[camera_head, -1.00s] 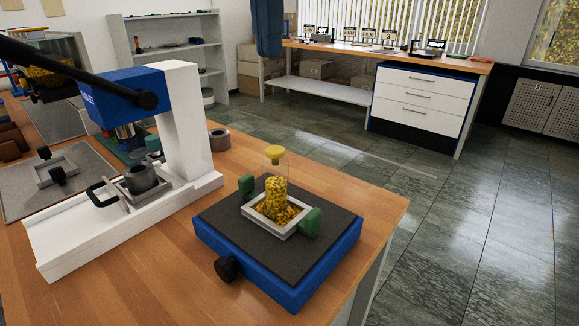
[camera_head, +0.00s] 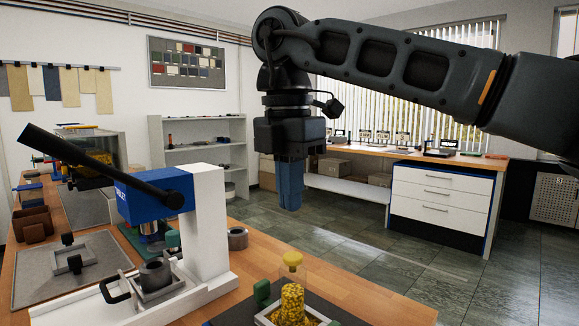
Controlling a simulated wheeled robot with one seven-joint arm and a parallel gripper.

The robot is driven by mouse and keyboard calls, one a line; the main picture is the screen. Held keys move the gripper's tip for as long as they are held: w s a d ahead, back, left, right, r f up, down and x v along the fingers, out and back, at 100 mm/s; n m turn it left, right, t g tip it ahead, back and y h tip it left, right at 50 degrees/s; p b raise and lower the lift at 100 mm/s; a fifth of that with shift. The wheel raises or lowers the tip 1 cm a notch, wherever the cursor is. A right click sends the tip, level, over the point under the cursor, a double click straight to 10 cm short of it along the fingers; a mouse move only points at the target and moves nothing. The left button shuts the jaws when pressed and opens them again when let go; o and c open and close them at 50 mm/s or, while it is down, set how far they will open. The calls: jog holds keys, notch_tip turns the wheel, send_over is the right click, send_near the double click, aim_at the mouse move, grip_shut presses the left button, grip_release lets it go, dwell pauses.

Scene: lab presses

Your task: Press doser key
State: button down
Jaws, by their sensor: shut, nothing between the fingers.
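My gripper (camera_head: 289,205) hangs pointing down at the upper middle, its blue fingers shut with nothing between them. It is in the air, above and behind the bench's far edge in the picture. A clear-sided box with yellow contents (camera_head: 95,150) stands at the far left, partly behind the lever. I cannot tell which of these is the doser, and no key is clearly visible.
A blue-and-white lever press (camera_head: 203,215) with a long black lever (camera_head: 100,165) stands on the wooden bench (camera_head: 385,304). A grey ring (camera_head: 237,238) lies beside it. A grey mat (camera_head: 35,275) with a small frame is at left. Open floor lies beyond the bench.

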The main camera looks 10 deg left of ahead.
aim_at(292, 256)
notch_tip(292, 256, down, 8)
jog(key=shift+w+d+r, duration=0.1)
jog(key=shift+w+r, duration=0.05)
dwell(0.4)
jog(key=shift+f, duration=1.3)
jog(key=shift+d+r, duration=0.1)
jog(key=shift+r, duration=0.2)
notch_tip(292, 256, up, 14)
jog(key=p, duration=0.2)
jog(key=shift+s+a+r, duration=0.15)
jog(key=shift+s+a, duration=0.1)
jog(key=shift+a, duration=0.05)
